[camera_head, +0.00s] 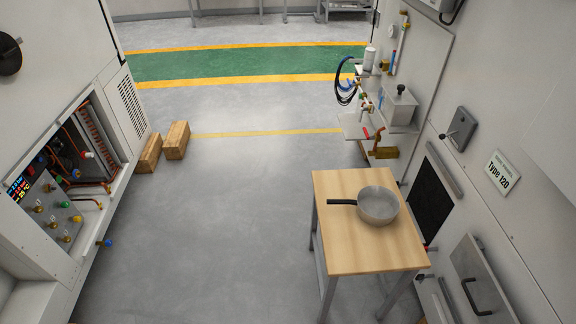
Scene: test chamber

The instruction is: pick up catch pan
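The catch pan (378,205) is a round grey metal pan with a black handle (342,202) pointing left. It sits upright on a small light wooden table (350,251) with grey metal legs, at the right of the head view. The inside of the pan looks empty. Neither of my grippers shows in this view.
A white cabinet wall with a lever (459,131) and a drawer (478,283) stands close right of the table. Valves and hoses (366,85) are behind it. An open control cabinet (58,180) and wooden blocks (176,140) are at left. The grey floor (220,220) between is clear.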

